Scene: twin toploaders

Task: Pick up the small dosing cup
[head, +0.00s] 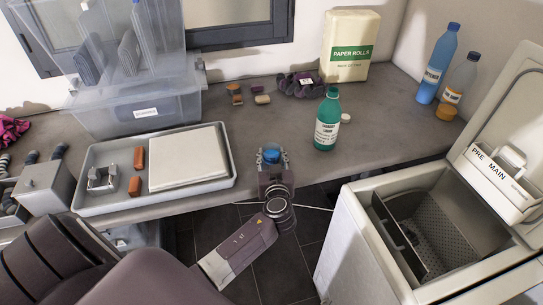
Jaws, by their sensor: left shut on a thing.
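The small dosing cup (271,153) looks blue and sits between the fingers of my left gripper (271,158), at the front edge of the counter. The left gripper is shut on it, and the fingers hide part of its sides. Whether the cup touches the counter or is held just above it I cannot tell. My right gripper is not in view.
A green laundry bottle (327,122) stands right of the gripper. A grey tray (228,180) with a white slab lies left. The open toploader (352,240) is at the right. Dark floor lies below.

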